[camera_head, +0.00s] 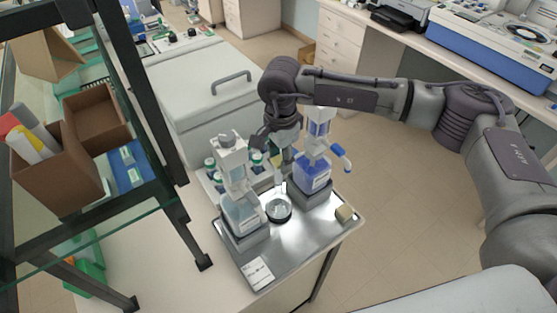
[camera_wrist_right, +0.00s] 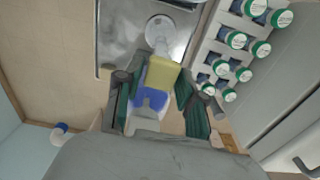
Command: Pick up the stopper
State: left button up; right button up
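The yellow stopper (camera_wrist_right: 161,74) shows between the spread fingers of my right gripper (camera_wrist_right: 164,84) in the right wrist view. There are gaps on its sides, so the gripper looks open around it, not clamped. In the head view the stopper (camera_head: 279,161) is a small yellowish piece at the top of the narrow neck of a clear flask, just under my right gripper (camera_head: 276,146). The flask's round base (camera_head: 279,208) stands on the metal tray; it also shows in the right wrist view (camera_wrist_right: 159,30). My left gripper is not in view.
A bottle with blue liquid (camera_head: 308,178) stands close right of the flask, and a clear bottle (camera_head: 239,211) stands left. A rack of green-capped jars (camera_wrist_right: 227,58) is behind.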

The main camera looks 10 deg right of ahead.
jog(key=c, duration=0.3)
jog(key=shift+r, duration=0.1)
